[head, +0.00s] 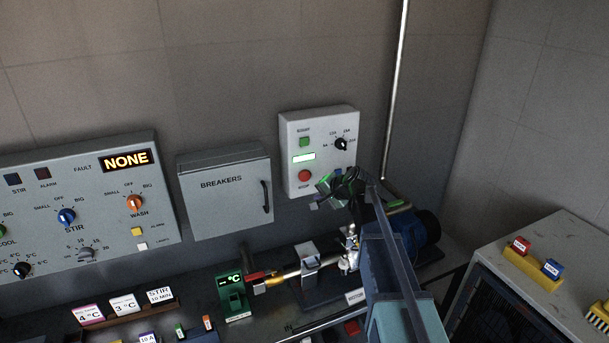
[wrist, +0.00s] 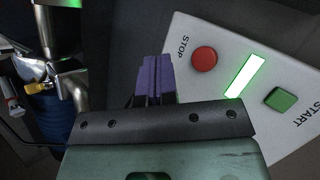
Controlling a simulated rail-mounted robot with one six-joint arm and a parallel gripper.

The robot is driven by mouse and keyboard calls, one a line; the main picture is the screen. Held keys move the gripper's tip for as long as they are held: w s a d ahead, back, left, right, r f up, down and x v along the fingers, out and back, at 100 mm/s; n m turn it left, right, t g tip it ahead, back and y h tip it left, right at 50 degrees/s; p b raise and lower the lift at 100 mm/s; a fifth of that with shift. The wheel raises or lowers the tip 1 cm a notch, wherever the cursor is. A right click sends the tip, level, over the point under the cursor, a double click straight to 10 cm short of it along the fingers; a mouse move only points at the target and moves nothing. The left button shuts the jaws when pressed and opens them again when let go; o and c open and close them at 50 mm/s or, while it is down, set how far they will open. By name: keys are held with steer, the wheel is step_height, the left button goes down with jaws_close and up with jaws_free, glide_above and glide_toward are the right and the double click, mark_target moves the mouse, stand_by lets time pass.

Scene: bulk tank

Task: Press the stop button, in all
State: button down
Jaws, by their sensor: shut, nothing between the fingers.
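The stop button (head: 305,175) is a round red button low on a pale wall-mounted control box (head: 290,130). In the wrist view the stop button (wrist: 204,59) shows beside the printed word STOP. My gripper (wrist: 155,62) is shut and empty, its purple fingers together, to the left of the red button in that view. It appears apart from the button, though the depth gap is hard to judge. In the head view my gripper (head: 326,186) is to the lower right of the button, partly hidden by the wrist.
The same box carries a green start button (head: 304,142), a lit green-white strip (head: 304,158) and a black dial (head: 341,143). A grey breakers cabinet (head: 225,195) hangs to its left. A motor with pipework (head: 420,228) stands below right. A vertical pipe (head: 396,90) runs up the wall.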

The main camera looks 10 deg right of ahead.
mark_target(305, 176)
steer(key=shift+w+a+f, duration=0.1)
steer(key=shift+w+a, duration=0.25)
steer(key=shift+w, duration=1.1)
steer(key=shift+w+a+r, duration=0.1)
steer(key=shift+w+a, duration=0.3)
steer(key=shift+w, duration=1.1)
steer(key=shift+w+a+f, duration=0.1)
steer(key=shift+w+a, duration=0.25)
steer(key=shift+w, duration=1.1)
steer(key=shift+w, duration=0.1)
steer(key=shift+w+a, duration=0.1)
steer(key=shift+w, duration=0.2)
steer(key=shift+w+a, duration=0.1)
steer(key=shift+w, duration=0.35)
steer(key=shift+s+d, duration=0.2)
steer(key=shift+s, duration=0.65)
